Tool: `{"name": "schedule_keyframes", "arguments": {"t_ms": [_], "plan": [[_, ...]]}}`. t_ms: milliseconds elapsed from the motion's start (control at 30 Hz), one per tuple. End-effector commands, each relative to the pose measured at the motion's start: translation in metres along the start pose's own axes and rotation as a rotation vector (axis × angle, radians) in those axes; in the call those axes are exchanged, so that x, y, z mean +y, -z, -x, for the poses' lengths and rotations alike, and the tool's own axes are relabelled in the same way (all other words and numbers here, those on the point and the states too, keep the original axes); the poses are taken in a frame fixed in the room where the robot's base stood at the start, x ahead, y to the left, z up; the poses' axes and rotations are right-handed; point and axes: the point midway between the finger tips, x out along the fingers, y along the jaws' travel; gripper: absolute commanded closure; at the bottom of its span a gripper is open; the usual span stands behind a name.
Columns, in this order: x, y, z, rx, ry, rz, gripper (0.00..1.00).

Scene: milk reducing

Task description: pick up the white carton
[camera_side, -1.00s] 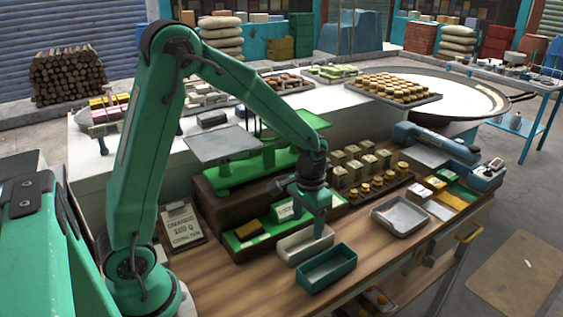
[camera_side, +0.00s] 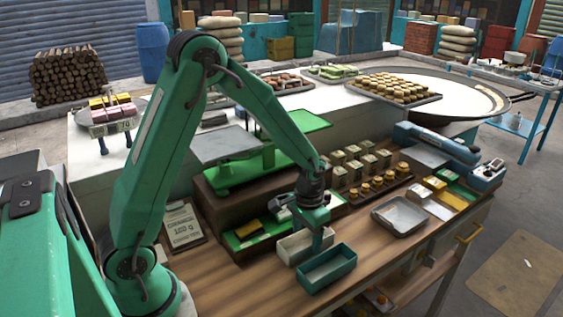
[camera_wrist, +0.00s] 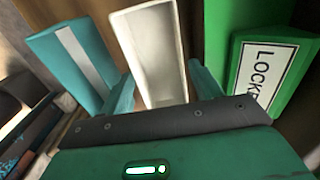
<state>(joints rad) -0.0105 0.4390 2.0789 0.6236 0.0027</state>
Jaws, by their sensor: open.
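The white carton (camera_side: 296,247) is a pale open-topped box standing on the wooden bench, just behind the teal tray. In the wrist view the white carton (camera_wrist: 150,45) shows its hollow inside, upper centre. My gripper (camera_side: 314,240) points down at the white carton and covers part of it. In the wrist view my gripper (camera_wrist: 164,92) is open, with one teal finger on each side of the carton's near end. I cannot tell whether either finger touches it.
The teal tray (camera_side: 327,268) stands close beside the carton. A green lock box (camera_wrist: 262,70) is close to the right finger in the wrist view. A grey metal tray (camera_side: 399,216) lies to the right. A balance scale (camera_side: 225,146) stands behind. Bare wood lies at front left.

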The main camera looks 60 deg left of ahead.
Motion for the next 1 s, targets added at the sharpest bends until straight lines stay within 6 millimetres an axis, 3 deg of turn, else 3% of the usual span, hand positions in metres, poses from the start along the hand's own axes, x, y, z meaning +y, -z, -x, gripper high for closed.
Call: {"name": "schedule_keyframes", "arguments": {"t_ms": [167,367,767,1000], "plan": [[0.000,0.000,0.000,0.000,0.000,0.000,0.36],[0.000,0.000,0.000,0.000,0.000,0.000,0.69],[0.000,0.000,0.001,0.000,0.000,0.000,0.70],[0.000,0.001,0.013,0.003,0.000,0.000,0.70]]}}
